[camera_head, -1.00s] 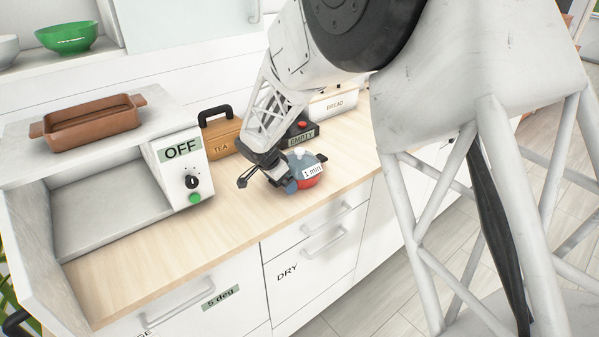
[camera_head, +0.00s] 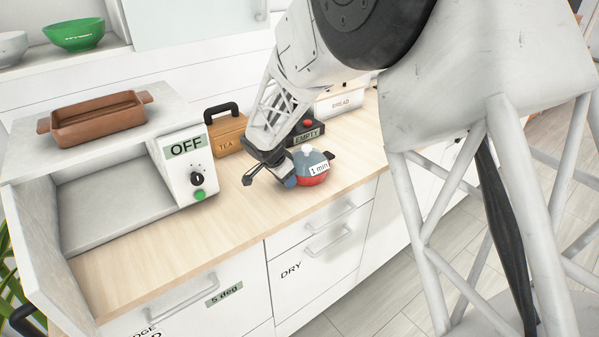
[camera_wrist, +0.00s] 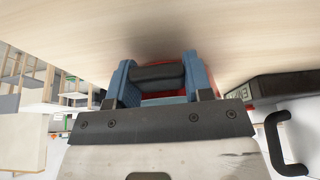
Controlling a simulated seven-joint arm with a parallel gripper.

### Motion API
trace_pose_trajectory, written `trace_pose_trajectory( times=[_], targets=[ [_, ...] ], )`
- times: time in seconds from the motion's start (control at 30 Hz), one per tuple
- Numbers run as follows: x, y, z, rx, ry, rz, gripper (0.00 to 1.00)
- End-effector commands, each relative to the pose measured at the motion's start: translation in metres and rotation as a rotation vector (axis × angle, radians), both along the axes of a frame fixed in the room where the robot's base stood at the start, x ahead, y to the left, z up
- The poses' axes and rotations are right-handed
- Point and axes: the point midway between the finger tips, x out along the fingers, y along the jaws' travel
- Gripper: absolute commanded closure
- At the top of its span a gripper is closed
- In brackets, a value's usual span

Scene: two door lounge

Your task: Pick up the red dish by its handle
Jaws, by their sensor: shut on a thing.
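The red dish (camera_head: 314,181) stands on the wooden counter with a blue-grey lid, a white knob and a "1 min" label. One dark handle sticks out at its far right. My gripper (camera_head: 290,178) is at the dish's left side, low over the counter. In the wrist view, my blue fingers (camera_wrist: 157,78) stand on both sides of the black handle (camera_wrist: 157,73), shut on it. A strip of the red dish (camera_wrist: 165,100) shows behind the handle. Most of the dish is hidden there by my gripper. I cannot tell any gap under the dish.
A wooden tea box (camera_head: 228,135) with a black handle, an "EMPTY" box (camera_head: 307,134) and a white bread box (camera_head: 340,100) stand behind. An oven marked "OFF" (camera_head: 187,165) stands left, with a brown baking dish (camera_head: 98,124) on top. The front counter is clear.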

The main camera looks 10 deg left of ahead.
Motion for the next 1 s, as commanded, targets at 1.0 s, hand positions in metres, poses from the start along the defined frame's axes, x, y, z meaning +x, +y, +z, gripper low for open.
trace_pose_trajectory(
  times=[1.0],
  targets=[
    [-0.041, -0.019, 0.041, 0.001, -0.001, 0.001, 0.92]
  ],
)
